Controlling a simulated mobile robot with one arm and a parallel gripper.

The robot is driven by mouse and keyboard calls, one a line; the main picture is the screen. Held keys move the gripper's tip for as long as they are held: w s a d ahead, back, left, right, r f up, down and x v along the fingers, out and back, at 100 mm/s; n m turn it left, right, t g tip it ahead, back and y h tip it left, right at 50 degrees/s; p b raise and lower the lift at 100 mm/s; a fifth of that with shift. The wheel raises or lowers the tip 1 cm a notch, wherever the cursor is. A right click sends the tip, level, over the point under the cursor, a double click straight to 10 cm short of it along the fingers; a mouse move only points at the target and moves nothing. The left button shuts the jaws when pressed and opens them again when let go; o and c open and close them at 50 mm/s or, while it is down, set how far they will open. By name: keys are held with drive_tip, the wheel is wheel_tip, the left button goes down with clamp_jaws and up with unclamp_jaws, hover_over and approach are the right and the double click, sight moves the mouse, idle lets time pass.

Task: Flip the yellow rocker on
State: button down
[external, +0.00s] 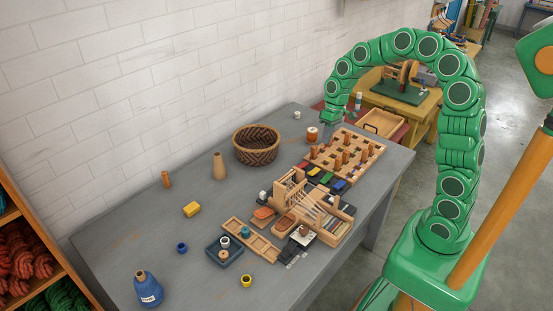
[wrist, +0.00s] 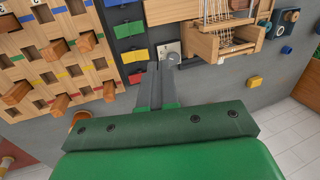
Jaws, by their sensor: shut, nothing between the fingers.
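The yellow rocker (wrist: 134,56) shows in the wrist view as a small yellow block on a dark strip, between a green rocker (wrist: 130,28) and a red rocker (wrist: 136,76). My gripper (wrist: 161,68) is shut and empty, its grey fingers pointing towards the strip. In the picture its tips are right of the red rocker and slightly below and right of the yellow one; a gap shows between them. In the external view my gripper (external: 332,124) is above the far part of the table, and the rockers are too small to read their tilt.
A metal plate with a round knob (wrist: 170,54) is close to my fingertips. A wooden pegboard (external: 362,146) lies beside the strip, and a small wooden loom (external: 292,190) on its other side. A woven basket (external: 256,146) stands near the wall. The grey tabletop (external: 130,215) is mostly clear at left.

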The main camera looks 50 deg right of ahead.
sight(311, 173)
drive_tip(key=w+d+f, duration=0.4)
drive_tip(key=w, duration=0.1)
drive_tip(key=shift+f+m, duration=0.2)
drive_tip(key=shift+m, duration=0.1)
drive_tip(key=x, duration=1.4)
drive_tip(key=shift+w+a, duration=0.15)
drive_tip(key=shift+w, duration=0.15)
drive_tip(key=shift+s+a+f+h, duration=0.1)
drive_tip(key=shift+a+f+h, duration=0.1)
drive_tip(key=shift+h, duration=0.1)
drive_tip(key=shift+d+r, duration=0.1)
drive_tip(key=shift+d, duration=0.15)
drive_tip(key=shift+d+r, duration=0.15)
drive_tip(key=shift+d, duration=0.45)
drive_tip(key=shift+r, duration=0.15)
